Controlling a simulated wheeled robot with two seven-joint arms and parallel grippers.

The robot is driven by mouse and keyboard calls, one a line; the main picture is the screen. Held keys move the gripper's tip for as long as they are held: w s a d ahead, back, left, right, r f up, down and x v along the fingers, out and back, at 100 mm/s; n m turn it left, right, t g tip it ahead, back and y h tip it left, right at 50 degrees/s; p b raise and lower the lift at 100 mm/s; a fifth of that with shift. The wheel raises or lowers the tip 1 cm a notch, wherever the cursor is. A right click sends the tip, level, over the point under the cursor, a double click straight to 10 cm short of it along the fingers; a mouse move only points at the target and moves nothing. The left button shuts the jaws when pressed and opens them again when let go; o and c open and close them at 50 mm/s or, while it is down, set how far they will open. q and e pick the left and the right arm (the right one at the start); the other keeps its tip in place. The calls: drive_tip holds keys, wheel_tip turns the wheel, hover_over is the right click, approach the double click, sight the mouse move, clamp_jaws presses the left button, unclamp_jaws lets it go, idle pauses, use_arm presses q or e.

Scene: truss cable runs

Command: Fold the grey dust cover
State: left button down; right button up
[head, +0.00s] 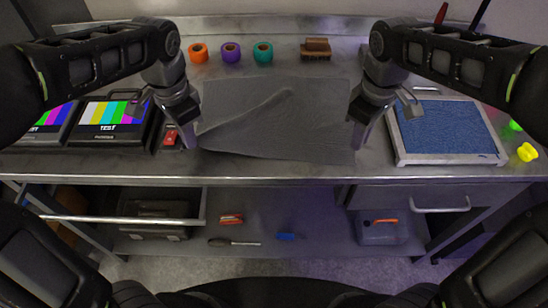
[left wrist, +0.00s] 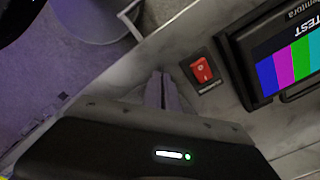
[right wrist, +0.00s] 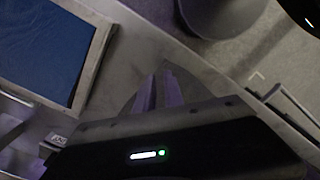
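The grey dust cover (head: 270,120) lies spread on the metal bench, mostly flat, with a raised diagonal crease across its left half. My left gripper (head: 190,146) is low at the cover's front left corner. In the left wrist view its fingers (left wrist: 161,90) are close together, and no cloth shows between them. My right gripper (head: 359,146) is low at the cover's front right corner. In the right wrist view its fingers (right wrist: 157,92) are close together, with a dark corner of cloth beside them. I cannot tell whether either pinches cloth.
Orange (head: 198,53), purple (head: 231,52) and teal (head: 263,52) tape rolls and a brown brush (head: 316,49) stand behind the cover. Test monitors (head: 112,119) and a red switch (head: 170,137) are left. A blue-topped tray (head: 445,132) is right. The bench's front edge is close.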

sight(347, 161)
drive_tip(key=o, duration=0.9)
drive_tip(key=shift+r, duration=0.15)
drive_tip(key=shift+c, duration=0.9)
drive_tip(key=r, duration=0.1)
drive_tip(key=a+r, duration=0.1)
drive_tip(key=r, duration=0.1)
drive_tip(key=s+r, duration=0.1)
drive_tip(key=r, duration=0.1)
drive_tip(key=shift+a+r, duration=0.2)
drive_tip(key=shift+a, duration=0.2)
drive_tip(key=shift+c, duration=0.7)
drive_tip(key=shift+f, duration=0.1)
drive_tip(key=shift+f, duration=5)
drive_tip(key=shift+c, duration=0.3)
